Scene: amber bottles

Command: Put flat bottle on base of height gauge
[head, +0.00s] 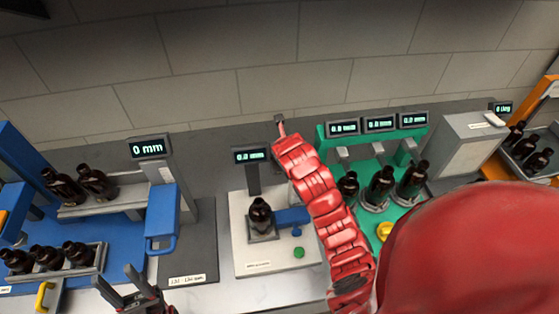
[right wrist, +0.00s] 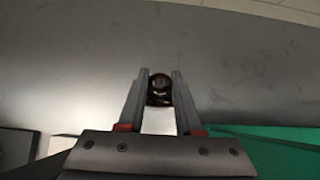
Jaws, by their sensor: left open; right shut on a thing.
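The height gauge (head: 165,175) stands left of centre in the head view, with a lit "0 mm" display (head: 149,148) and a blue slider (head: 161,217). Its grey base (head: 200,245) looks bare. My right gripper, in the right wrist view (right wrist: 160,78), is shut on a dark brown bottle (right wrist: 159,90), seen end-on, so its shape is unclear. In the head view my right arm reaches toward the back of the counter, and the held bottle cannot be made out. My left gripper (head: 115,277) is open and empty at the front, below the gauge.
A white station (head: 245,250) carries one bottle (head: 260,216). The green station (head: 330,160) right of my arm holds several bottles. Racks with dark bottles (head: 97,184) stand at left. A grey box (head: 466,150) and orange station are at right. The counter behind is clear.

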